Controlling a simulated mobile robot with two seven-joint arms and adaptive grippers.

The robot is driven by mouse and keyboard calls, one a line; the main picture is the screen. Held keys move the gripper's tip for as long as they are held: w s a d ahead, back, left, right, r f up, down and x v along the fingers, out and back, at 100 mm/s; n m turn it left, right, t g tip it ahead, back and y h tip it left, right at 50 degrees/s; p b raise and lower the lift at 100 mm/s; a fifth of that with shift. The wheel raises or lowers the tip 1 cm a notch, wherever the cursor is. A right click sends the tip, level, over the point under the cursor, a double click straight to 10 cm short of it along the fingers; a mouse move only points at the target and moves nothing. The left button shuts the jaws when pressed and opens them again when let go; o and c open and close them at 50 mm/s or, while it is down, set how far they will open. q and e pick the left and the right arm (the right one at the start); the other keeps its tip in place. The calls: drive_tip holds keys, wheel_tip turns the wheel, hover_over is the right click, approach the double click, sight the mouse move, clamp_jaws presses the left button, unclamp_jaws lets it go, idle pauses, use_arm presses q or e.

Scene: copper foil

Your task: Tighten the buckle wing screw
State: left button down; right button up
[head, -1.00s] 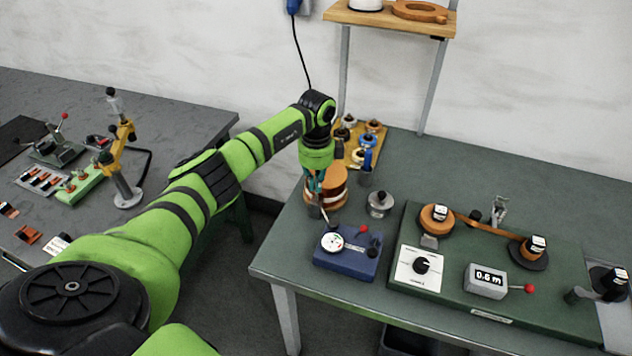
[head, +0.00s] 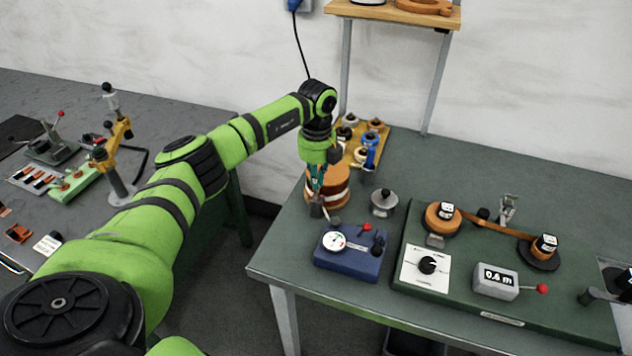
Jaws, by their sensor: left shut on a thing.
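My left gripper (head: 317,190) points down at the left side of a banded copper-coloured roll (head: 340,186) on the green table. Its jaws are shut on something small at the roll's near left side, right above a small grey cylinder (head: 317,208). The held thing is mostly hidden by the fingers. A pale band shows around the roll. The buckle and its wing screw are too small and covered to make out. My right gripper is not in view.
A blue gauge box (head: 350,252) stands close in front of the gripper. A grey knobbed weight (head: 384,203) stands to the right. A green board (head: 455,300) with copper-strip reels fills the right side. A wooden tray (head: 352,156) of small parts lies behind.

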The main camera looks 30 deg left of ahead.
use_arm(q)
drive_tip(key=m, duration=0.2)
drive_tip(key=m+b, duration=0.1)
drive_tip(key=m, duration=0.1)
drive_tip(key=m+b, duration=0.1)
drive_tip(key=m, duration=0.1)
drive_tip(key=shift+w+d+r, duration=0.1)
drive_tip(key=shift+w+r, duration=0.05)
drive_tip(key=shift+w, duration=0.1)
drive_tip(key=m+b, duration=0.2)
drive_tip(key=m, duration=0.4)
drive_tip(key=shift+m, duration=0.4)
drive_tip(key=m+b, duration=0.1)
drive_tip(key=m, duration=0.9)
drive_tip(key=shift+b, duration=0.3)
drive_tip(key=shift+m, duration=1.3)
drive_tip(key=shift+s+f, duration=0.1)
drive_tip(key=shift+f, duration=0.1)
drive_tip(key=c, duration=1.5)
unclamp_jaws()
drive_tip(key=shift+s+r, duration=0.15)
